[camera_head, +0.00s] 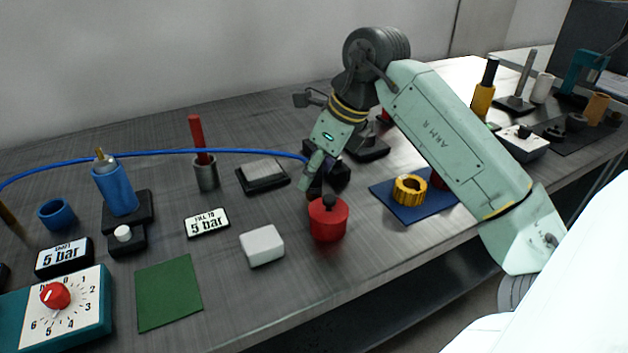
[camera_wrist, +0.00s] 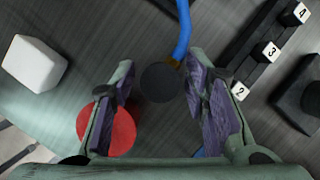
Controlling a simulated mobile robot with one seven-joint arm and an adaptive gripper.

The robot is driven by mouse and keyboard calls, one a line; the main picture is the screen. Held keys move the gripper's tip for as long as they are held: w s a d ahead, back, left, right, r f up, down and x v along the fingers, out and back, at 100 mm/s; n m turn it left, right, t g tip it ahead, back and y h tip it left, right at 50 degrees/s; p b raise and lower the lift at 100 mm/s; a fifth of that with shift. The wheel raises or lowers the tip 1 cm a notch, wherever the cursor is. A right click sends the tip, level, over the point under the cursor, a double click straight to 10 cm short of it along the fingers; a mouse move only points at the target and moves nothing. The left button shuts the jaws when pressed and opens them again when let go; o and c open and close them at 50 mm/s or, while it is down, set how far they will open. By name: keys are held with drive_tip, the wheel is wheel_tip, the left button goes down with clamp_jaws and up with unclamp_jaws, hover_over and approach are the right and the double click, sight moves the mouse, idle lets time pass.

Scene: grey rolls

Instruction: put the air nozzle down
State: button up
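The blue air hose (camera_head: 245,152) runs from the far left through the air to my gripper (camera_head: 314,187). In the wrist view, the hose (camera_wrist: 184,30) ends in a small brass fitting beside the dark round end of the air nozzle (camera_wrist: 160,82). The nozzle stands between my two fingers (camera_wrist: 160,88), seen nearly end-on. A gap shows between it and the left finger, so my gripper looks open around it. In the head view, my gripper mostly hides the nozzle. Whether the nozzle rests on the table is hard to tell.
A red pot with a black knob (camera_head: 328,220) is close by; the left finger partly covers it in the wrist view (camera_wrist: 120,130). A white block (camera_head: 262,246) and a grey-topped pad (camera_head: 263,174) lie left. A yellow ring (camera_head: 409,190) sits on a blue mat (camera_head: 385,191) right.

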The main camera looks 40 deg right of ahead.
clamp_jaws()
drive_tip(key=shift+r, duration=0.1)
idle(0.4)
